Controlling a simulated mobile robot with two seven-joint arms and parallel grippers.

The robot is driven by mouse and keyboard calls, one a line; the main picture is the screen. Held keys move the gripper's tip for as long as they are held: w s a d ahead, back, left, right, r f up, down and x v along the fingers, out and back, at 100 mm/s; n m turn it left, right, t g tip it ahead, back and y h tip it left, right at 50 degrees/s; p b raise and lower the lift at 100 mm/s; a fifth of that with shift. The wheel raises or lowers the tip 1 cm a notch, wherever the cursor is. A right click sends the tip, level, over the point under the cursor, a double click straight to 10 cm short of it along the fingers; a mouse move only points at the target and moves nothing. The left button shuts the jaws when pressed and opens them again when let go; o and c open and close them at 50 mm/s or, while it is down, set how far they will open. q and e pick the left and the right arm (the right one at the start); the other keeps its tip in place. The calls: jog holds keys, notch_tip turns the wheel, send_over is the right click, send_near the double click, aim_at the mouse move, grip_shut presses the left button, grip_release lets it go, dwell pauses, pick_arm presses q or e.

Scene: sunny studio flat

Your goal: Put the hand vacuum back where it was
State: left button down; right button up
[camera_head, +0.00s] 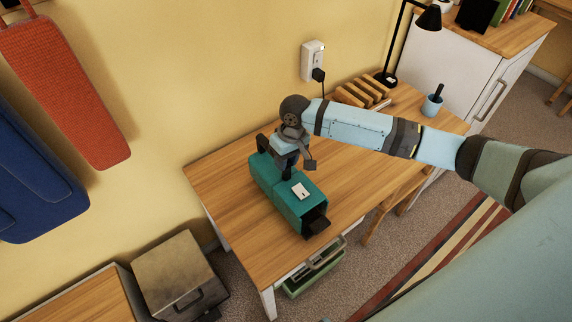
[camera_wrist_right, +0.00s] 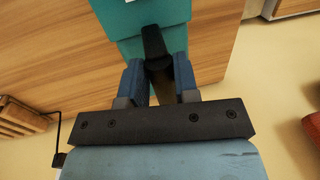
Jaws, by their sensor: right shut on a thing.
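The hand vacuum (camera_head: 264,176) is a teal boxy body with a white label on top and a dark nozzle at its front end. It is at the left part of the wooden desk (camera_head: 345,160); I cannot tell whether it rests on the top or hangs just above it. My right gripper (camera_head: 287,167) reaches down from above and is shut on its dark handle. In the right wrist view the black handle sits between the two blue fingers (camera_wrist_right: 159,78), with the teal body (camera_wrist_right: 150,18) beyond. My left gripper is not in view.
A wall socket (camera_head: 313,60) with a black plug is above the desk. A wooden rack (camera_head: 362,93), a black lamp (camera_head: 428,18) and a blue cup (camera_head: 432,105) stand at the desk's far end. An open drawer (camera_head: 325,258) hangs below the front edge. The desk's middle is clear.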

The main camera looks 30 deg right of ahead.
jog(key=shift+w+f, duration=0.1)
jog(key=shift+f, duration=1.05)
jog(key=o, duration=0.9)
jog(key=shift+f, duration=0.15)
notch_tip(320, 180, up, 12)
jog(key=d+f, duration=0.1)
jog(key=d, duration=0.1)
jog(key=s+a+f+n+t+y, duration=0.1)
jog(key=s+a+f+t+y, duration=0.5)
jog(key=a+f, duration=0.65)
jog(key=s+d+f+t+h, duration=0.1)
jog(key=s+f+t+h, duration=0.1)
jog(key=s, duration=0.6)
jog(key=s+d+f+t+h, duration=0.2)
jog(key=s+f+t, duration=0.1)
jog(key=s, duration=0.5)
jog(key=shift+s+d+f+n+h, duration=0.25)
jog(key=shift+d+f+n+h, duration=0.05)
